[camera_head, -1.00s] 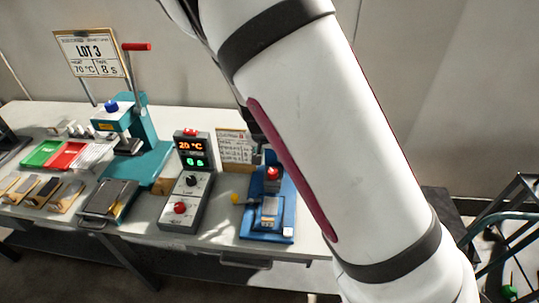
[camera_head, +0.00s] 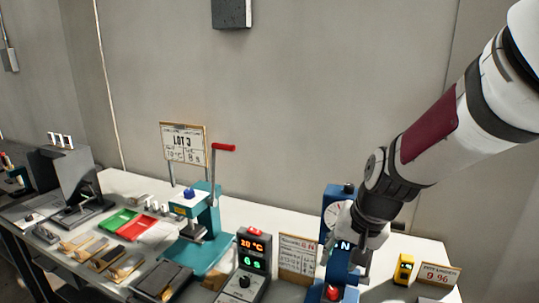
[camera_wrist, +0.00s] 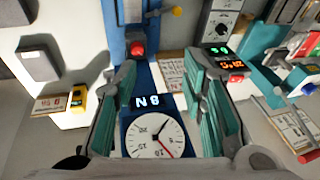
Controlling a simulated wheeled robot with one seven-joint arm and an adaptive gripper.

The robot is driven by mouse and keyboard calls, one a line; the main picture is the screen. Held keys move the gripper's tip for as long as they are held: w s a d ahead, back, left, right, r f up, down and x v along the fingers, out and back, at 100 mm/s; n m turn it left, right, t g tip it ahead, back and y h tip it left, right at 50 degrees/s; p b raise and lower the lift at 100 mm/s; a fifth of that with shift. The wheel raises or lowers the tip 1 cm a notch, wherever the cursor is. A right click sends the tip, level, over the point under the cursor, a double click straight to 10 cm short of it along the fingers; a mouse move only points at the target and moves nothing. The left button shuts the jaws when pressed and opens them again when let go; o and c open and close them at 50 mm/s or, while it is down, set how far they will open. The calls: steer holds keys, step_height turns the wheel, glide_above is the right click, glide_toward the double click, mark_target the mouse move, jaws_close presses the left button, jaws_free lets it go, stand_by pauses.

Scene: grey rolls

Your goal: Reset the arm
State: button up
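My arm comes in from the upper right in the head view and angles down. My gripper (camera_head: 350,255) is at its end, in front of the blue gauge stand (camera_head: 334,212) at the table's right part. In the wrist view my gripper (camera_wrist: 162,85) is open, its two teal-padded fingers apart with nothing held. Between and beyond the fingers the blue stand shows its white dial (camera_wrist: 156,135), a lit "N 8" display (camera_wrist: 147,101) and a red knob (camera_wrist: 138,49). I cannot tell from the head view how far the fingers are from the stand.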

steer(key=s+d+r+n+t, duration=0.1)
steer(key=s+d+r+n, duration=0.1)
steer(key=s+r, duration=0.4)
steer(key=s+d+r+n+t+h, duration=0.1)
steer(key=s+r, duration=0.5)
steer(key=s, duration=0.7)
steer(key=shift+d+n+h, duration=0.3)
steer(key=shift+d+n, duration=0.2)
steer(key=shift+d, duration=0.05)
steer(key=shift+s, duration=0.1)
